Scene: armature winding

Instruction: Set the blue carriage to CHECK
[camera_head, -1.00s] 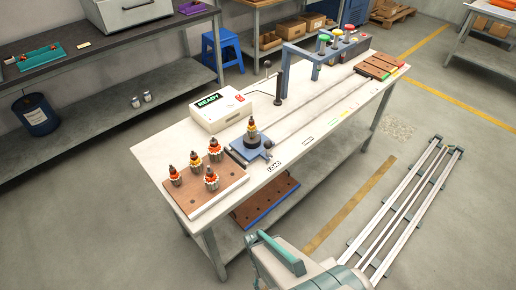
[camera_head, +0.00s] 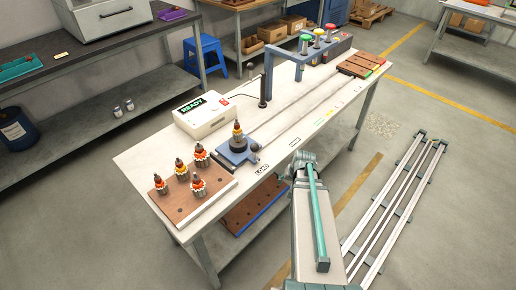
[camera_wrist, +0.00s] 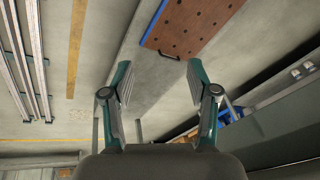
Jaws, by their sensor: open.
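The blue carriage (camera_head: 232,154) sits at the near-left end of the rail on the white-topped bench, beside a label that seems to read LOAD. It bears a dark round base with one armature (camera_head: 238,131) upright on it. In the head view my arm reaches up at the bench's front side, right of the carriage, and the fingers cannot be made out there. A CHECK label cannot be read in these frames.
A white box with a READY display (camera_head: 206,115) stands behind the carriage. A brown board (camera_head: 197,197) with several armatures lies at the near-left end. A blue-grey gantry (camera_head: 268,75) and coloured buttons stand over the rail's far part. A perforated board (camera_wrist: 190,25) lies on the lower shelf.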

